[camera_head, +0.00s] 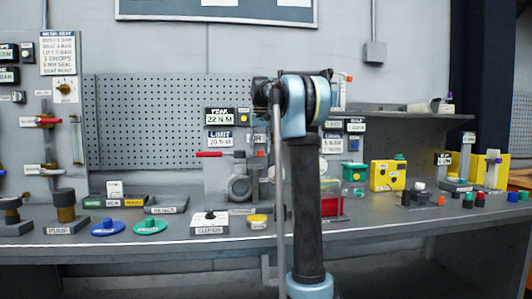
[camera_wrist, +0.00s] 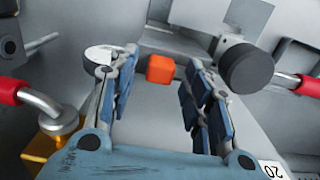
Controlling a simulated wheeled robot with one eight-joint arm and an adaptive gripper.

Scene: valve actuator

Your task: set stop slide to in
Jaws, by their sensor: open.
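A small orange block (camera_wrist: 160,69) sits on a grey surface in the wrist view, between and just beyond my fingertips. It may be the stop slide, but no label on it is readable. My gripper (camera_wrist: 160,78) is open, with one blue-padded finger on each side of the block's line and nothing held. In the head view my arm hides the gripper and part of the valve actuator (camera_head: 238,187). An orange bit (camera_head: 261,153) shows just left of my arm there.
In the wrist view a dark round knob (camera_wrist: 246,68) stands close to the right finger. A pale round cap (camera_wrist: 103,54) is at the left finger. A bent metal rod with a red grip (camera_wrist: 10,90) is at left, and another red grip (camera_wrist: 309,87) at right.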

